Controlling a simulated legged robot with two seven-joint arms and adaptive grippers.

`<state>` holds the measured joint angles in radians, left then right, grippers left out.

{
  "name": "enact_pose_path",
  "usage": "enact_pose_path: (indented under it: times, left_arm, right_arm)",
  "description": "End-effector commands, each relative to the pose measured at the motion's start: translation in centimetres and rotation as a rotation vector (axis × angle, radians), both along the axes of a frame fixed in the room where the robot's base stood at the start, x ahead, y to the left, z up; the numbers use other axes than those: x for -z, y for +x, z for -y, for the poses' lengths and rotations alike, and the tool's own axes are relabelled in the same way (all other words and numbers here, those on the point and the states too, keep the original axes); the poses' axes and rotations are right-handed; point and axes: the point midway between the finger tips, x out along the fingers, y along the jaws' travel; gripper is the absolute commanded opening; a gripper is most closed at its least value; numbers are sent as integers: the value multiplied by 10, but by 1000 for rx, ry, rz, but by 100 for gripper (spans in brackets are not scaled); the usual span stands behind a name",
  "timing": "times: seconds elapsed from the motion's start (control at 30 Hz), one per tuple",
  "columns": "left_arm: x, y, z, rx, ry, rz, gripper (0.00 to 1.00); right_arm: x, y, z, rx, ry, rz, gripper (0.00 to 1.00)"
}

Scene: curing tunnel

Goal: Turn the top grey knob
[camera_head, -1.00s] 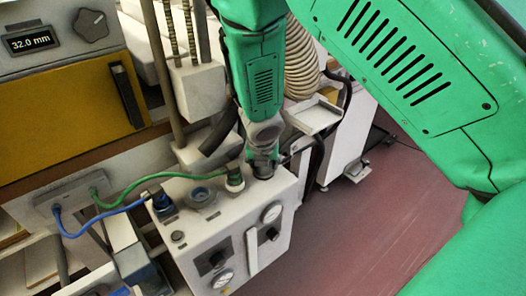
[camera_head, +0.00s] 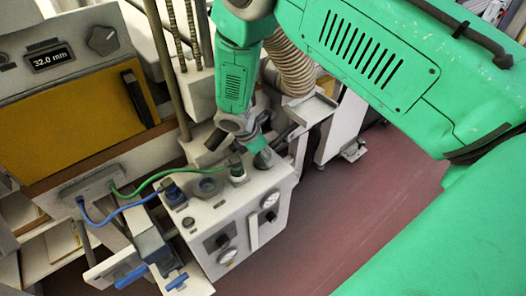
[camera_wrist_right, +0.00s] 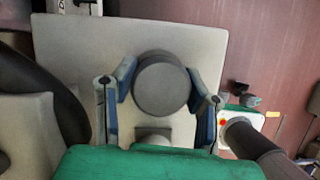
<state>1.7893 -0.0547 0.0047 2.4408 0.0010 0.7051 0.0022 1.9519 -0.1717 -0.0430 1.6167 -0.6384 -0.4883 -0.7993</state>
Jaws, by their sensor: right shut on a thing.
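The grey knob (camera_wrist_right: 162,85) is a round dark grey disc, seen from above in the right wrist view. My right gripper (camera_wrist_right: 164,92) has one blue-padded finger on each side of it and is shut on it. In the head view, my right gripper (camera_head: 258,150) reaches down to the rear right corner of the top of a white control box (camera_head: 236,212). The knob is mostly hidden there by the gripper. My left gripper is not in view.
A green connector (camera_head: 238,173), a blue connector (camera_head: 172,191) with cables and a grey round fitting (camera_head: 208,187) stand close beside the gripper on the box top. Gauges (camera_head: 270,200) are on its front. Reddish floor (camera_head: 330,215) is clear at right.

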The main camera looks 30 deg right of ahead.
Motion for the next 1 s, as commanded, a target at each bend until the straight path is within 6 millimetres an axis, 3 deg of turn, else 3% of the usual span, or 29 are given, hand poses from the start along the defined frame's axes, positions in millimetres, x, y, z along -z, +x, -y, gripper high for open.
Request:
enact_pose_path:
  times: [0.5, 1.0]
  left_arm:
    - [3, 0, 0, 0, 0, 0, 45]
    - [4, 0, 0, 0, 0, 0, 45]
  right_arm:
    - [0, 4, -1, 354, 5, 10, 12]
    - [-1, 4, -1, 429, 5, 9, 12]
